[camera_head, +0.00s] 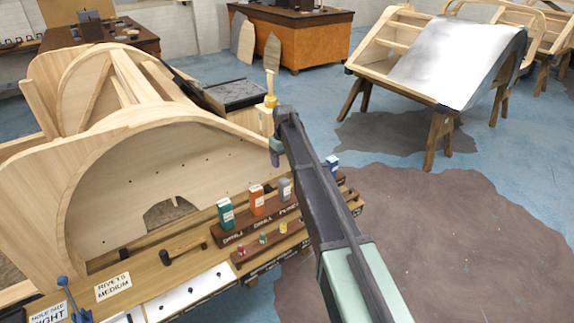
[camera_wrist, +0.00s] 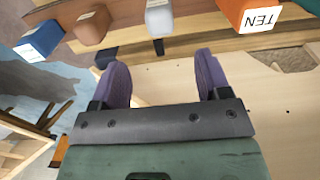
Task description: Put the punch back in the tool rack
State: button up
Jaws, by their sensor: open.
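The tool rack (camera_head: 232,236) is a dark brown stepped block with white lettering on the front edge of the wooden bench. In its upper row stand a teal tool (camera_head: 226,213), an orange tool (camera_head: 257,200), a grey tool (camera_head: 285,189) and a blue tool (camera_head: 332,162). Which thing is the punch, I cannot tell. My gripper (camera_head: 275,158) is above and behind the rack, and my arm hides part of the row. In the wrist view my purple fingers (camera_wrist: 160,80) are apart with nothing held between them. The grey tool (camera_wrist: 159,18) shows beyond them.
Small red (camera_head: 241,249), green (camera_head: 263,239) and yellow (camera_head: 283,228) pieces sit in the lower row. A blue tool (camera_head: 70,300) stands at bottom left. The curved wooden bodyframe (camera_head: 130,190) rises behind the bench.

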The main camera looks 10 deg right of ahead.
jog(key=s+m, duration=0.4)
jog(key=s, duration=3.5)
jog(key=shift+s+m, duration=0.15)
jog(key=shift+m, duration=0.25)
jog(key=shift+f, duration=0.1)
